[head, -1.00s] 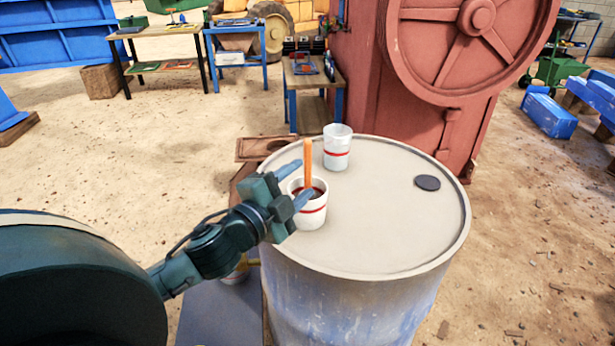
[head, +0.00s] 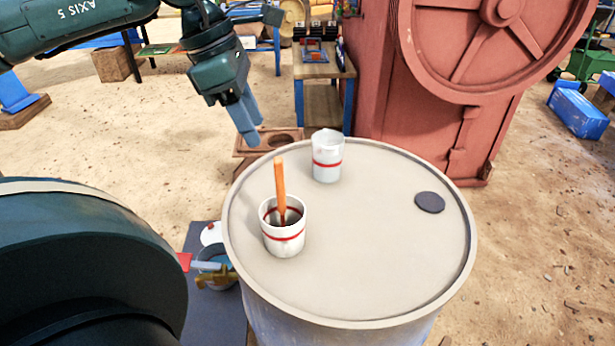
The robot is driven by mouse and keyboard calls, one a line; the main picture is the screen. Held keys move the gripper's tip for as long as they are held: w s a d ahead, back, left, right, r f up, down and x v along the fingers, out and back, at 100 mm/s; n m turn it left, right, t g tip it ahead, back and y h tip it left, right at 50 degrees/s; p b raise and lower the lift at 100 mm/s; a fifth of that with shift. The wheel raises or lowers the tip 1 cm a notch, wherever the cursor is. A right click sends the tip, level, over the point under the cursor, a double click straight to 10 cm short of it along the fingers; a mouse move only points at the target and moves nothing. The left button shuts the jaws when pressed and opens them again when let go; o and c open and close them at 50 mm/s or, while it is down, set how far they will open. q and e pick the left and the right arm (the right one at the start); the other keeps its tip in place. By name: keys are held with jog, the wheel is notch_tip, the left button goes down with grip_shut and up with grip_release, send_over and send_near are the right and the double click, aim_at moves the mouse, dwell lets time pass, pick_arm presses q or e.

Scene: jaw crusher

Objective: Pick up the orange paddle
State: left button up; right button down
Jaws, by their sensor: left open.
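The orange paddle (head: 279,182) stands nearly upright in a white cup with a red band (head: 284,240), its lower end hidden inside the cup. The cup sits on the left part of a drum top (head: 350,260). My left gripper (head: 251,128) is open and empty, pointing down. In the picture it is above and to the left of the paddle, apart from it. My right gripper is out of view.
A second white cup (head: 327,160) stands further back on the drum. A flat dark disc (head: 430,202) lies at the right. A red machine with a wheel (head: 420,110) stands behind. The drum's middle is clear.

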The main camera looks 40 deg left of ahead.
aim_at(274, 164)
pick_arm(q)
jog(key=x, duration=0.8)
jog(key=shift+w+f+p, duration=0.1)
jog(key=shift+w+p, duration=0.1)
jog(key=shift+p, duration=0.2)
jog(key=shift+x, duration=2.25)
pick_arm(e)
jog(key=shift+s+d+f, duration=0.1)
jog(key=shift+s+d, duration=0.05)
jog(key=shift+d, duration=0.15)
pick_arm(q)
jog(key=shift+c, duration=0.2)
grip_shut()
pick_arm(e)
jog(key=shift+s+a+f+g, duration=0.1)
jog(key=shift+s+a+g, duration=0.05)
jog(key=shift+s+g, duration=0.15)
